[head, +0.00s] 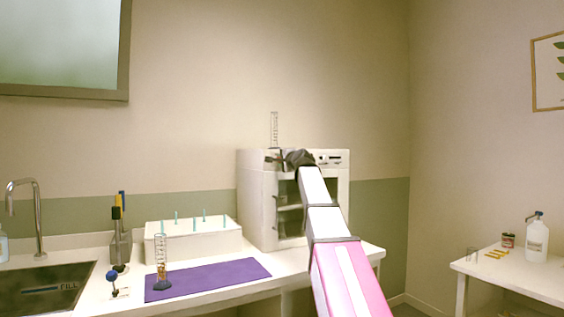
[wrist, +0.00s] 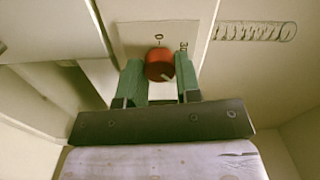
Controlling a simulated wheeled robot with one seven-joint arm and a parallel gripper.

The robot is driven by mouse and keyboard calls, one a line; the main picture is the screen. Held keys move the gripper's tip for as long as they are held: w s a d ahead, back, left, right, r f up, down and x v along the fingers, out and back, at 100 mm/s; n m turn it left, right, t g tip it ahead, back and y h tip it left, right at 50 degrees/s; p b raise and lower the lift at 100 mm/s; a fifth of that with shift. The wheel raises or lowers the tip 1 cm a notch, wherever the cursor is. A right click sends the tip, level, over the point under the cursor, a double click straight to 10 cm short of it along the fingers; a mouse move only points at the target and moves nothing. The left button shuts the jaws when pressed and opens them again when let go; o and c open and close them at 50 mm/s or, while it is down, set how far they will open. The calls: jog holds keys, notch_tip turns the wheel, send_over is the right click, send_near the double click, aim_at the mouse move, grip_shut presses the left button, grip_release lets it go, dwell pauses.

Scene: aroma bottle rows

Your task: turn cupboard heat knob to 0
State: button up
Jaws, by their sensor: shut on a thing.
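The white cupboard (head: 257,208) stands at the right end of the counter, with its control panel (head: 334,158) along the top front. My gripper (head: 290,160) is at the left part of that panel and hides the knob in the head view. In the wrist view, the red heat knob (wrist: 159,64) sits between the two green fingers of my gripper (wrist: 160,76), which is shut on it. A 0-like mark shows above the knob, and another small mark lies to its upper right. A pale line on the knob points to the lower right.
A clear graduated cylinder (head: 274,130) stands on the cupboard and also shows in the wrist view (wrist: 255,32). Left of the cupboard are a white rack (head: 190,243) with several pegs, a purple mat (head: 222,275) and another cylinder (head: 161,262). A side table (head: 515,282) is at right.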

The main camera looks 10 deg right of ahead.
jog(key=n, duration=2.7)
jog(key=shift+s+a+f, duration=0.1)
jog(key=shift+n, duration=0.3)
jog(key=o, duration=0.9)
